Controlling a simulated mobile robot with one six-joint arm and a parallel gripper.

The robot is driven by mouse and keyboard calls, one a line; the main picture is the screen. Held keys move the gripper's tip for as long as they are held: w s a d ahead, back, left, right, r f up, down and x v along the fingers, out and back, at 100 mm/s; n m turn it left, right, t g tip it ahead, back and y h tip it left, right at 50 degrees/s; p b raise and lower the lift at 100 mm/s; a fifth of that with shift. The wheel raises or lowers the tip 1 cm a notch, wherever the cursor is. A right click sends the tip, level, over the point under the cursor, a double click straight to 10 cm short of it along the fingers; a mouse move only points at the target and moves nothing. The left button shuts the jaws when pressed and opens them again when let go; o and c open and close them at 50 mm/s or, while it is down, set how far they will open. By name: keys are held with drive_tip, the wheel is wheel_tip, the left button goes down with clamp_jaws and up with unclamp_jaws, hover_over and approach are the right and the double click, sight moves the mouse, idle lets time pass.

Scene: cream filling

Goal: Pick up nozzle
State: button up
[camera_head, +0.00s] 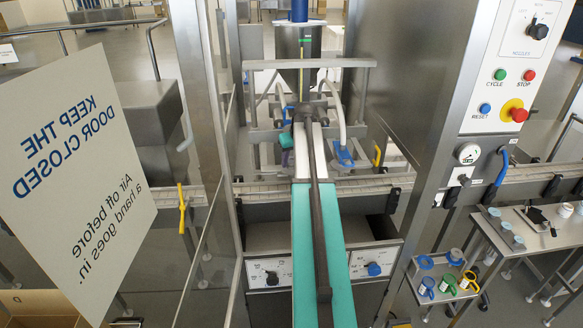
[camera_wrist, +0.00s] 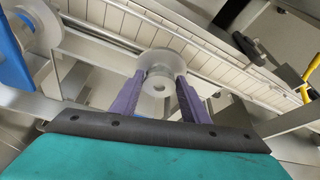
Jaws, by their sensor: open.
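In the wrist view a pale, translucent round piece with a central hole, which looks like the nozzle (camera_wrist: 158,72), sits between the two purple fingers of my gripper (camera_wrist: 158,98). The fingers stand apart on either side of it. I cannot tell whether either finger touches it. In the head view my teal arm reaches into the filling machine below the steel hopper (camera_head: 300,72). The fingertips and the nozzle are not clear there, hidden by my arm and the machine parts.
A slatted conveyor (camera_wrist: 215,60) runs behind the nozzle, with steel rails around it. A blue fitting (camera_head: 343,154) is right of my arm. The open door panel (camera_head: 75,170) stands at left, the control cabinet (camera_head: 425,110) at right. Coloured collars (camera_head: 447,285) sit on a low rack.

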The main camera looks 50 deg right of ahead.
drive_tip(key=c, duration=0.8)
drive_tip(key=shift+o, duration=0.2)
drive_tip(key=shift+r, duration=0.15)
wheel_tip(320, 180, up, 10)
drive_tip(key=b, duration=0.4)
idle(0.4)
